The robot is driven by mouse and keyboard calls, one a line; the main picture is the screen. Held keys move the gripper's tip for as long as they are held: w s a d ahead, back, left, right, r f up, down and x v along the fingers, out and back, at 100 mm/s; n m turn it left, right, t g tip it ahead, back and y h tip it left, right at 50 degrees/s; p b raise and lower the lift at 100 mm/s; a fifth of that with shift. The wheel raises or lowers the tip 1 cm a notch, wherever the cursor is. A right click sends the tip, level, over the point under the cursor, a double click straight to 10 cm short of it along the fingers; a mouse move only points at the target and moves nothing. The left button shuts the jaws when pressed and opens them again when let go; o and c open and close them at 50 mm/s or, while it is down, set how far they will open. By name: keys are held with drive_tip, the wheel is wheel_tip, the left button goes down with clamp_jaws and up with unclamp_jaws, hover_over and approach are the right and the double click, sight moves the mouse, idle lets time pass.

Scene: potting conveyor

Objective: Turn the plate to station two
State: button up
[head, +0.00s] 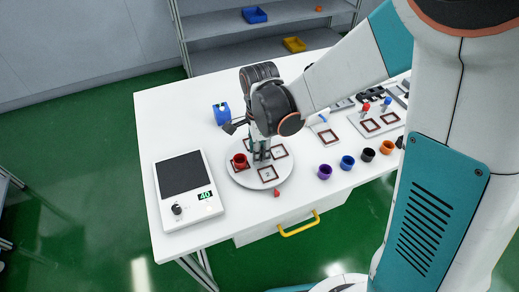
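The round white plate (247,178) lies on the table, with several dark-framed square places on it. A red pot (240,160) stands on its left side. The frame nearest the front carries a mark too small to read for certain. My gripper (262,156) points down over the middle of the plate, just right of the red pot. Its fingers hide the plate's centre, so I cannot tell whether they are open, shut or holding something there. A small red piece (277,193) is at the plate's front edge.
A scale-like device (188,190) reading 40 stands at the left. A blue container (221,113) is behind the plate. Purple (324,172), blue (347,162), black (368,155) and orange (387,147) pots line the front right. The back left of the table is clear.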

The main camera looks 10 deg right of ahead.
sight(264, 166)
idle(0.3)
drive_tip(key=shift+r, duration=3.8)
drive_tip(key=shift+s, duration=0.1)
drive_tip(key=s+d+r+n+t, duration=0.2)
drive_tip(key=s+d+r+n, duration=0.1)
drive_tip(key=s+d+n, duration=0.1)
drive_tip(key=s+d+r+n+t, duration=0.2)
drive_tip(key=s+d+r+n, duration=0.1)
drive_tip(key=n, duration=0.4)
drive_tip(key=s+d+r+n+t, duration=0.3)
drive_tip(key=s+d+r+n, duration=0.1)
drive_tip(key=d, duration=0.3)
drive_tip(key=shift+s+d+n, duration=0.15)
drive_tip(key=shift+s+n, duration=0.65)
drive_tip(key=shift+s, duration=0.05)
